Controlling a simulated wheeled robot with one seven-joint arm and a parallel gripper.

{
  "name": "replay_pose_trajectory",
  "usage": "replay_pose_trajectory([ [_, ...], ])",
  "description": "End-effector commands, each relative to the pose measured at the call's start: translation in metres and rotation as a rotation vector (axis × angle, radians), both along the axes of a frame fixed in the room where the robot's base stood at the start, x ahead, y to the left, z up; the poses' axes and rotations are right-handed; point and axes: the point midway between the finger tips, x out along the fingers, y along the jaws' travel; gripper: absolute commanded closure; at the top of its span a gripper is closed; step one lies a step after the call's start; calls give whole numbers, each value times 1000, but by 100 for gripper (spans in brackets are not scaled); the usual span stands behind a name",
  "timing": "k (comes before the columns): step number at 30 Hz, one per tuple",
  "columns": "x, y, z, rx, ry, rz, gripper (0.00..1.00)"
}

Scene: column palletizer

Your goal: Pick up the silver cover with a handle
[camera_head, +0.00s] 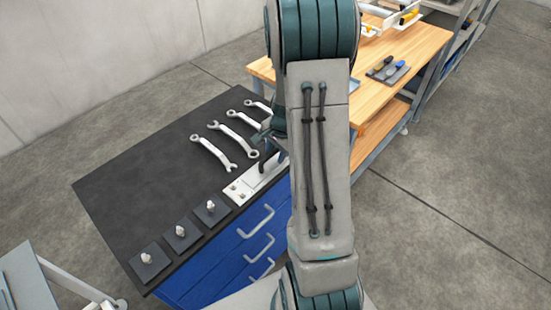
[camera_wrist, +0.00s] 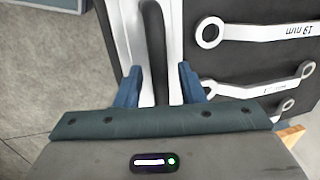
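The silver cover (camera_head: 244,187) is a flat, pale metal plate with a dark bar handle, lying near the front edge of the black-topped blue cabinet. My arm hides its right part in the head view. In the wrist view the cover (camera_wrist: 119,28) runs up the picture, with its black handle (camera_wrist: 154,40) standing along it. My gripper (camera_wrist: 160,85) is open, one blue finger on each side of the handle's line, with gaps visible. In the head view my gripper (camera_head: 268,142) is at the handle, largely hidden by my arm.
Several wrenches (camera_head: 214,153) lie behind the cover on the black cabinet top (camera_head: 130,175). Three dark square plates with small pale fittings (camera_head: 181,232) sit to its left. A wooden workbench (camera_head: 410,50) with tools stands at the back right. The cabinet top's left part is clear.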

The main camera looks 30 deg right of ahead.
Motion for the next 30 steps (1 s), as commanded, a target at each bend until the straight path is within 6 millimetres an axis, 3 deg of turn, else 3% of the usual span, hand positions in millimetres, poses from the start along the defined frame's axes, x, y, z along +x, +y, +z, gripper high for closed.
replay_pose_trajectory([
  [4,0,0,0,0,0,0,65],
  [8,0,0,0,0,0,0,98],
  [9,0,0,0,0,0,0,100],
  [30,0,0,1,-1,0,0,100],
])
